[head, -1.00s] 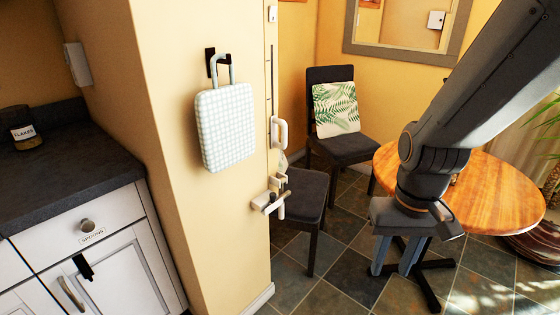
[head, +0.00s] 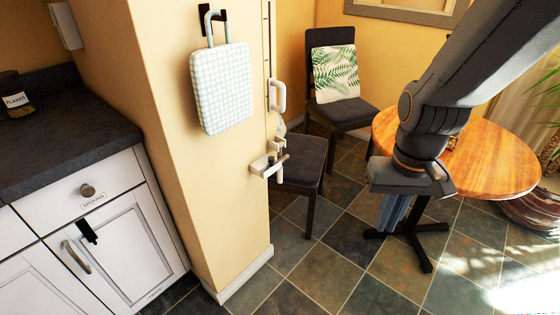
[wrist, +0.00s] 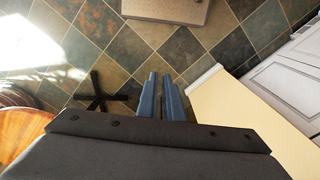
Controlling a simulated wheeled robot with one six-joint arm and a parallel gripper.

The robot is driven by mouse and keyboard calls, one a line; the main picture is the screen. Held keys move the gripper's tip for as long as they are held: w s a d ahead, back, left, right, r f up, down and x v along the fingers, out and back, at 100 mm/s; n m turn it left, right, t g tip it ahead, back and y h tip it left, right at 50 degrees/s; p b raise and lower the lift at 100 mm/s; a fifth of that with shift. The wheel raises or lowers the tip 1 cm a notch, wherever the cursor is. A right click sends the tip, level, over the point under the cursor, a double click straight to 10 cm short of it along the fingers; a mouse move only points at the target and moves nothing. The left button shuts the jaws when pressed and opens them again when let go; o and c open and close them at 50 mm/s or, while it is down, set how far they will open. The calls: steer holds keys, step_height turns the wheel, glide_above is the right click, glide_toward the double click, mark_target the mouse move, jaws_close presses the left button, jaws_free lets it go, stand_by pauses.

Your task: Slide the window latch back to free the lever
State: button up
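A white fitting with a small grey bar (head: 268,166), which looks like the latch, sticks out low on the edge of the cream wall. Above it on the same edge is a white handle (head: 277,95), perhaps the lever; I cannot tell for sure. The window itself is seen too edge-on to make out. My gripper (head: 394,212) hangs to the right of the latch, well apart from it, fingers pointing down. In the wrist view its two blue fingers (wrist: 161,97) stand slightly apart with nothing between them. The latch does not show clearly in the wrist view.
A round wooden table (head: 490,165) stands behind my arm. A dark chair with a leaf cushion (head: 335,75) and a second dark seat (head: 300,160) stand close behind the latch. A checked board (head: 220,90) hangs on the wall. The tiled floor (head: 340,265) in front is clear.

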steer(key=w+f+t+b, duration=0.1)
steer(key=w+f, duration=0.1)
steer(key=w, duration=0.2)
steer(key=w+d+f+m+t+b, duration=0.1)
steer(key=w+f+b, duration=0.1)
steer(key=w, duration=0.3)
steer(key=w+d+f+m+t+b, duration=0.1)
steer(key=w+f+t+b, duration=0.1)
steer(key=w, duration=0.3)
steer(key=shift+f, duration=0.6)
jaws_close()
steer(key=m+t+y+b, duration=0.6)
steer(key=t+y+b, duration=0.2)
steer(key=y+b, duration=0.7)
glide_toward(284, 161)
steer(key=s+d+r+h+b, duration=0.1)
steer(key=s+d+r+b, duration=0.1)
steer(key=r, duration=0.3)
steer(key=shift+s+d+h, duration=0.3)
steer(key=shift+s+d, duration=0.15)
steer(key=shift+d, duration=0.15)
steer(key=w+a+b, duration=0.1)
steer(key=a, duration=0.2)
steer(key=w+a+b, duration=0.1)
steer(key=w+a, duration=0.1)
steer(key=a, duration=0.2)
steer(key=w+a+b, duration=0.1)
steer(key=a, duration=0.2)
steer(key=shift+w+a, duration=0.2)
steer(key=shift+a, duration=0.15)
